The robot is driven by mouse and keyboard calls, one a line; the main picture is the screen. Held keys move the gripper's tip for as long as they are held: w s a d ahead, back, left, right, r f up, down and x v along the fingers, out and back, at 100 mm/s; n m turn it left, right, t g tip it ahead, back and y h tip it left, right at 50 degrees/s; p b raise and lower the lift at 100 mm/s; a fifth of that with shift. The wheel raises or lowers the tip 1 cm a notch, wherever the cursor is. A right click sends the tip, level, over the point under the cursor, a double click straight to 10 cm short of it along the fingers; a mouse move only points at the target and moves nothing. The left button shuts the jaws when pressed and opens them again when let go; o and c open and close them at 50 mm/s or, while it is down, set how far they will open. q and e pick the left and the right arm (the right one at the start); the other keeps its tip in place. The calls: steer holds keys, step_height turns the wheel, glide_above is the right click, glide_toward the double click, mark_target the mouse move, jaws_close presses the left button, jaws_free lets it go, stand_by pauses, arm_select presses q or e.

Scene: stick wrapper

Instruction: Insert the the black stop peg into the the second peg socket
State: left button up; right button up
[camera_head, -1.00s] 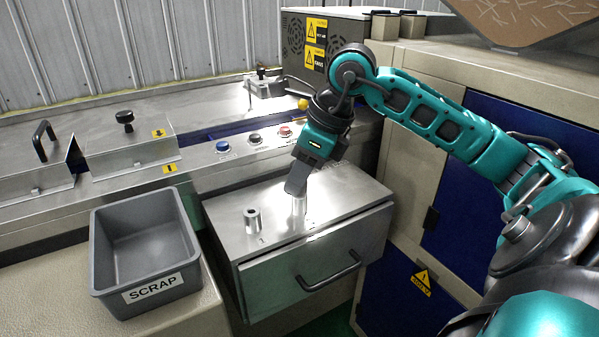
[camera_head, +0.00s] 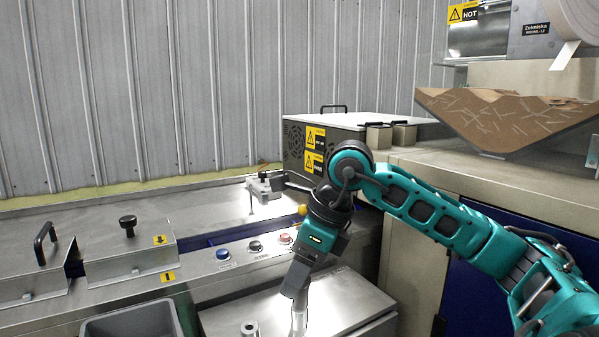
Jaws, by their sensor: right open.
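My right gripper (camera_head: 297,292) points down over the steel box top (camera_head: 348,305) near the bottom of the head view. It is open, with its fingers seen nearly edge-on. A bright metal cylinder (camera_head: 298,324), which looks like a peg socket, stands right below the fingertips. I cannot tell whether the fingers touch it. Another short round metal socket (camera_head: 250,328) stands to its left, cut by the bottom edge. I cannot make out the black stop peg; whether it is hidden at the fingers is unclear. My left gripper is not in view.
A grey bin (camera_head: 130,322) is at the bottom left, mostly cut off. A console with blue, black and red buttons (camera_head: 255,247) lies behind the steel box. Covers with black handles (camera_head: 125,255) stand left. A vented box (camera_head: 330,135) stands behind my arm.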

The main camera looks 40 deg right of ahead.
arm_select(q)
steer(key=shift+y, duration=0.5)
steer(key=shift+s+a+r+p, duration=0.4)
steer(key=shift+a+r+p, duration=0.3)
steer(key=shift+p, duration=0.8)
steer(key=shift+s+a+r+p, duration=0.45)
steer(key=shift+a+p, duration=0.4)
steer(key=shift+p, duration=0.65)
arm_select(e)
step_height(320, 180, up, 17)
steer(key=shift+f, duration=0.15)
